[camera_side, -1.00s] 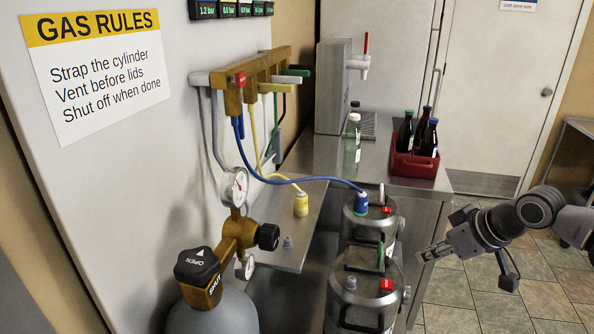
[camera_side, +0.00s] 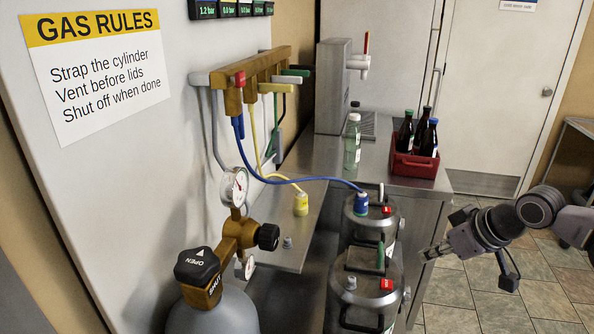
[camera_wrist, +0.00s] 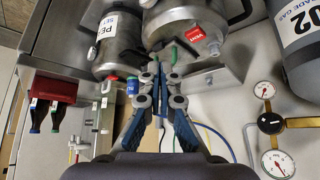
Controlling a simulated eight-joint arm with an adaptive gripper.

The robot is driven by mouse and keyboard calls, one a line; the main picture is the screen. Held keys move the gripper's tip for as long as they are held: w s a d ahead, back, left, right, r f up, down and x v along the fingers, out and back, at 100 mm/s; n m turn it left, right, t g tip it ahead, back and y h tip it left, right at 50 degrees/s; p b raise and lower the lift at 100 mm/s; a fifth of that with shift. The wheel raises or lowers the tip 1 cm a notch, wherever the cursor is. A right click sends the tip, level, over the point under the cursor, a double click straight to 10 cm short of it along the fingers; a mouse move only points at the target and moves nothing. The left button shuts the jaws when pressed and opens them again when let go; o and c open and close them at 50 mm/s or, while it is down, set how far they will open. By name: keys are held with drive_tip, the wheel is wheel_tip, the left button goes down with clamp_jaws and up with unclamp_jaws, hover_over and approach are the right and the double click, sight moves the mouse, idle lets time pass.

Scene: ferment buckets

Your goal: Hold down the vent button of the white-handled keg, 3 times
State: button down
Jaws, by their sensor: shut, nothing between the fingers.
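The white-handled keg (camera_side: 362,226) is the farther of two steel kegs in the side view. A short white handle (camera_side: 381,192) stands up on its lid, with a blue-capped connector (camera_side: 361,204) on its left and a red vent button (camera_side: 386,210) at the right. In the wrist view this keg (camera_wrist: 118,47) is at upper left, with a red part (camera_wrist: 112,78) at its lid edge. My gripper (camera_side: 428,253) is shut and empty, right of the kegs and apart from them. Its fingertips show in the wrist view (camera_wrist: 158,76).
The nearer keg (camera_side: 365,270) has a green handle (camera_side: 380,254) and its own red button (camera_side: 386,284). A gas cylinder (camera_side: 215,310) stands at front left. A red crate of bottles (camera_side: 414,166) sits on the counter. A blue hose arches to the farther keg. Floor at right is open.

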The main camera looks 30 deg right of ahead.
idle(0.4)
wheel_tip(320, 180, up, 4)
drive_tip(key=m+t+h, duration=0.1)
drive_tip(key=m+t, duration=0.1)
drive_tip(key=m, duration=0.9)
hover_over(389, 211)
drive_tip(key=shift+w+f, duration=0.1)
drive_tip(key=shift+f, duration=0.1)
drive_tip(key=shift+f, duration=4.35)
drive_tip(key=shift+f, duration=0.15)
drive_tip(key=shift+f, duration=0.25)
